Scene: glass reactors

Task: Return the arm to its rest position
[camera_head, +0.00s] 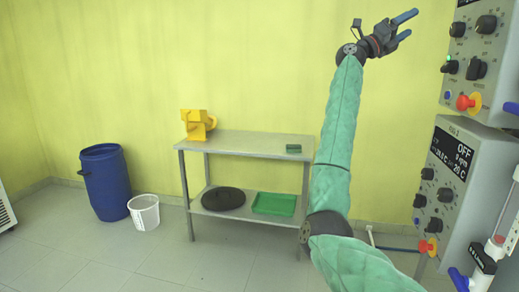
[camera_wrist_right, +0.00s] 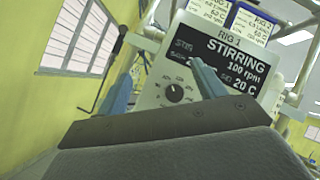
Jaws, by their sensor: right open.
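My right arm, in a green padded sleeve, rises from the bottom of the head view and reaches up. My right gripper (camera_head: 404,27) is at its top, in front of the yellow wall. Its two blue fingers are apart with nothing between them. In the right wrist view the gripper (camera_wrist_right: 160,90) shows its blue fingers spread on either side, with a control panel reading "RIG 1, STIRRING, 100 rpm" (camera_wrist_right: 215,65) beyond them. My left gripper is not in view.
Control boxes with knobs (camera_head: 455,185) stand close at the right of the head view. A metal table (camera_head: 245,143) holds a yellow object (camera_head: 197,124); its lower shelf has a green tray (camera_head: 273,204). A blue barrel (camera_head: 106,182) and white bucket (camera_head: 145,213) stand left.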

